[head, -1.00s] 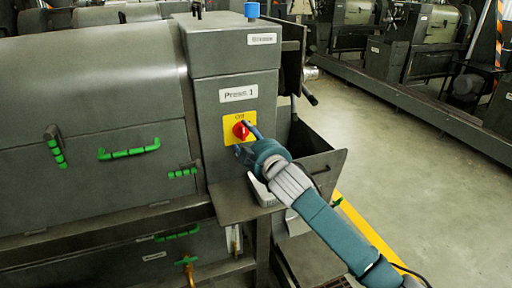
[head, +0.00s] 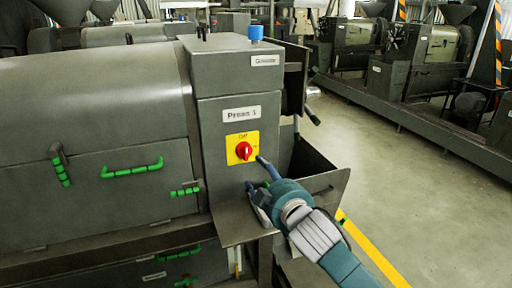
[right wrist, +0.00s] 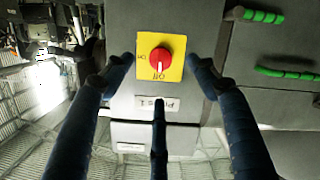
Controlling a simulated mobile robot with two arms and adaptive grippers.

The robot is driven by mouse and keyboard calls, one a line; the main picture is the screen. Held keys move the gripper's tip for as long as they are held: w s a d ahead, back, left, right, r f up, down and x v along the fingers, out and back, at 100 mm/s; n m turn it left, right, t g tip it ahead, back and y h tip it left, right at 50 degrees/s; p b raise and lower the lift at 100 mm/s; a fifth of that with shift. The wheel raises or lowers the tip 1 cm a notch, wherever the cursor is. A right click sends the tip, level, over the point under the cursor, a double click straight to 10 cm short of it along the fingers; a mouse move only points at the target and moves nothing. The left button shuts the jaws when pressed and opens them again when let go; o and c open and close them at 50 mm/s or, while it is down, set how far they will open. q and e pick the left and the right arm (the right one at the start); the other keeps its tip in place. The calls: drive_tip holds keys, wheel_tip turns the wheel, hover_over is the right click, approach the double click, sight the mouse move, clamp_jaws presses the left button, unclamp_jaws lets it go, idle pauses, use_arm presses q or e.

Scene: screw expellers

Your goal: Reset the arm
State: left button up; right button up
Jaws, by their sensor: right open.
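My right gripper (head: 258,177) is open and empty, in front of and a little below the red knob (head: 244,150) on the grey Press 1 control box. My left gripper is not in view.
A grey open bin (head: 322,183) stands just right of the control box. The press body (head: 90,110) with green handles fills the left. Another machine row (head: 425,90) stands at the back right. Floor (head: 420,190) between is clear.

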drive_tip(key=s+d+f+m+g+h, duration=0.1)
drive_tip(key=s+d+f+m+g, duration=0.25)
drive_tip(key=s+f, duration=0.65)
drive_tip(key=s+d+f+m+g+h, duration=0.25)
drive_tip(key=s+d+f, duration=0.25)
drive_tip(key=s+f, duration=0.5)
drive_tip(key=s+d+f+m+g, duration=0.1)
drive_tip(key=s+d+f+g, duration=0.3)
drive_tip(key=s, duration=0.6)
drive_tip(key=s+d+f+m+g, duration=0.15)
drive_tip(key=s+d+f, duration=0.35)
drive_tip(key=s, duration=0.5)
wheel_tip(320, 180, down, 30)
drive_tip(key=s+a+g+b, duration=0.1)
drive_tip(key=s+g+b, duration=0.1)
drive_tip(key=s+b, duration=0.1)
drive_tip(key=s+d+f+h+b, duration=0.1)
drive_tip(key=s+d+f+b, duration=0.1)
drive_tip(key=s+f, duration=1.5)
wheel_tip(320, 180, down, 2)
drive_tip(key=shift+d+f+n+g+b, duration=0.1)
drive_tip(key=shift+d+n+g+b, duration=0.25)
drive_tip(key=shift+d+g+b, duration=0.1)
drive_tip(key=shift+s, duration=0.1)
